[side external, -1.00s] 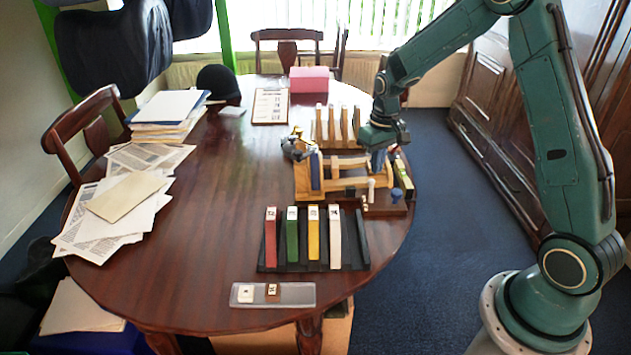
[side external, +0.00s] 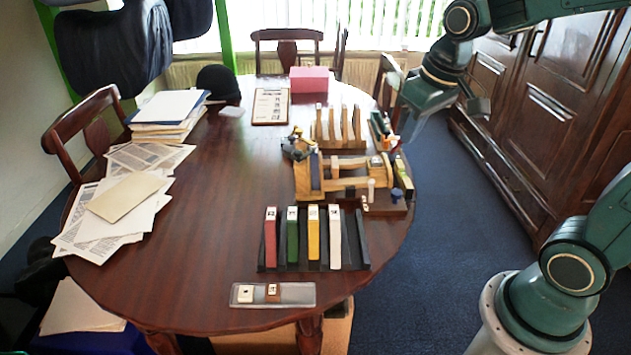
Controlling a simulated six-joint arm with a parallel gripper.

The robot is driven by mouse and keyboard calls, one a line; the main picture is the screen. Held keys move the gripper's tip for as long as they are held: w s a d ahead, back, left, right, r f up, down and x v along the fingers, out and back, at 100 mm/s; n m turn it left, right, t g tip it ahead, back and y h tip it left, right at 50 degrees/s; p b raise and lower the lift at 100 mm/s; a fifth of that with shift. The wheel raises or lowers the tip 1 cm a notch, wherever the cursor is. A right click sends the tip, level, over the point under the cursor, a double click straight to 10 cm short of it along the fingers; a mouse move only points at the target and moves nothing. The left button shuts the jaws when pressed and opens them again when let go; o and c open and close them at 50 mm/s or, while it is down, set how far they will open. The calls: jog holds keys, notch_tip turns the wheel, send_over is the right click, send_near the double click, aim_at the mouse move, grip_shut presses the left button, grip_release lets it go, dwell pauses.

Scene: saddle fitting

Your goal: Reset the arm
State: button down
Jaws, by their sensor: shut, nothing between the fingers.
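My gripper (side external: 412,128) is in the upper right of the side external view, raised beside the table's right edge. Its fingers point down and to the left. It is shut and holds nothing. The wooden fixture (side external: 345,183) stands on the right part of the table, apart from the gripper and to its lower left. A black rack (side external: 264,262) in front of it holds red (side external: 270,236), green (side external: 292,236), yellow (side external: 313,234) and white (side external: 335,238) upright pieces.
A wooden rack with pale upright pieces (side external: 337,125) stands behind the fixture. A clear tray (side external: 300,294) lies near the front edge. Papers (side external: 120,205) cover the table's left side. A pink box (side external: 309,79) and clipboard (side external: 271,106) lie at the back. The table's middle is bare.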

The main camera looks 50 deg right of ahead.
jog(key=s+a+r+n+t, duration=0.1)
jog(key=s+a, duration=0.3)
jog(key=s, duration=0.8)
jog(key=shift+s+a+r+t, duration=0.15)
jog(key=shift+s+r+t, duration=0.25)
jog(key=shift+r+t, duration=0.25)
